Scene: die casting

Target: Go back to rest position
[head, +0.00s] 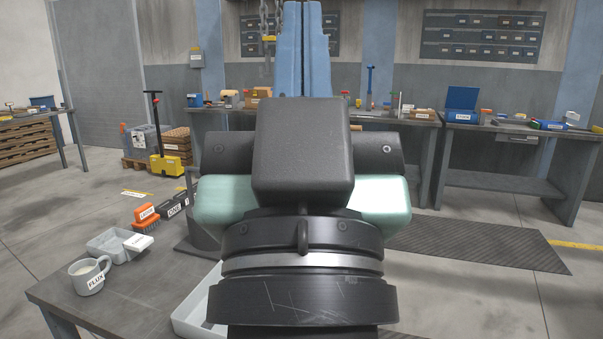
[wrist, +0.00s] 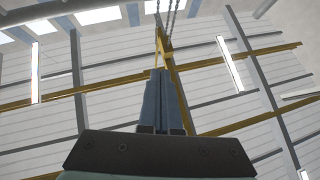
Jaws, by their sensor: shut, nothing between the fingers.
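My arm stands upright in the middle of the head view, and its black and pale green wrist blocks much of the scene. My gripper (head: 303,8) points upward, its two blue fingers side by side and touching. It also shows in the wrist view (wrist: 161,76), where the fingers rise from a dark palm toward the ceiling. They are shut with nothing between them. The task names no object, and nothing touches the fingers.
A near table (head: 140,295) holds a FLUX mug (head: 88,276), a grey tray (head: 104,244), an orange brush (head: 146,217) and a partly hidden white tray (head: 190,318). Workbenches (head: 500,187) stand behind. In the wrist view, a chain (wrist: 165,22) and yellow beams (wrist: 250,60) hang overhead.

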